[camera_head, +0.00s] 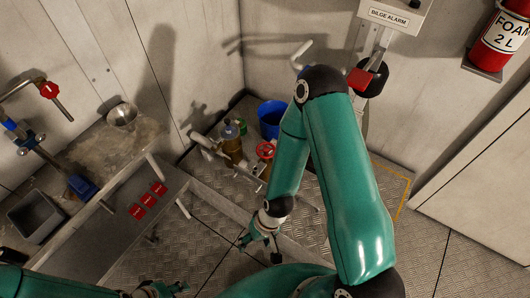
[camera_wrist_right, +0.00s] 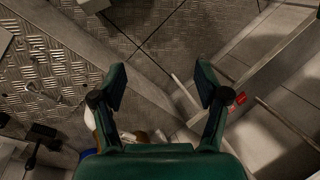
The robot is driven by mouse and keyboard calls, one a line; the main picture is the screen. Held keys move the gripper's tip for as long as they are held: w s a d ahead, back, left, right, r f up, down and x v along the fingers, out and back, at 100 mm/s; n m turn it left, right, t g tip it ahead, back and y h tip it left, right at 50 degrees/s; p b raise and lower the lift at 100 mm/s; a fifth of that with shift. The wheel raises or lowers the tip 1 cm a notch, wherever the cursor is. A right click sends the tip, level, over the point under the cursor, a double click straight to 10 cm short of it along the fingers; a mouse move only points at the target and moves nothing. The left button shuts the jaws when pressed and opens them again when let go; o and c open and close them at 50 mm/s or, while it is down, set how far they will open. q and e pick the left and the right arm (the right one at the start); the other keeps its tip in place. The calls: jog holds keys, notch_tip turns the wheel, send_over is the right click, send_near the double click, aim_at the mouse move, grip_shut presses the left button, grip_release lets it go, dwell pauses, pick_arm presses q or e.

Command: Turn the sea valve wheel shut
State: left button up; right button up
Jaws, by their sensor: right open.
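A small red valve wheel (camera_head: 265,150) sits among brass pipework in the back corner, partly hidden by my right arm. I take it to be the sea valve wheel. My right gripper (camera_head: 262,248) is in front of and below the wheel in the head view, apart from it. In the right wrist view my right gripper (camera_wrist_right: 160,82) is open, with nothing between its fingers. The wheel cannot be made out there. My left gripper (camera_head: 160,290) is at the bottom edge of the head view, and its jaws are unclear.
A blue bucket (camera_head: 271,118) stands behind the wheel. A grey bench (camera_head: 95,240) with red tags (camera_head: 148,198) is at left. Another red handle (camera_head: 49,90) is on the left wall. A bilge alarm box (camera_head: 395,14) and extinguisher (camera_head: 500,42) hang at upper right. Metal floor shows at lower right.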

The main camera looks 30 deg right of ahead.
jog(key=o, duration=0.3)
jog(key=d+f+m+b, duration=0.1)
jog(key=f+m, duration=0.1)
jog(key=w+d+f+m+g+y+b, duration=0.1)
jog(key=f+m+b, duration=0.1)
jog(key=f, duration=0.1)
jog(key=d+f+m+g+y+b, duration=0.1)
jog(key=d+f+m+b, duration=0.1)
jog(key=f+m, duration=0.1)
jog(key=shift+w+d, duration=0.1)
jog(key=shift+w, duration=0.2)
jog(key=m+t+y+b, duration=0.5)
jog(key=m+t+b, duration=0.4)
jog(key=m+t, duration=0.85)
send_near(266, 151)
jog(key=shift+m+g, duration=0.45)
jog(key=shift+g, duration=0.2)
jog(key=x, duration=0.6)
jog(key=d+p+x, duration=0.1)
jog(key=x, duration=0.3)
jog(key=shift+w+a+f, duration=0.1)
jog(key=shift+w+f, duration=0.05)
jog(key=shift+w, duration=0.25)
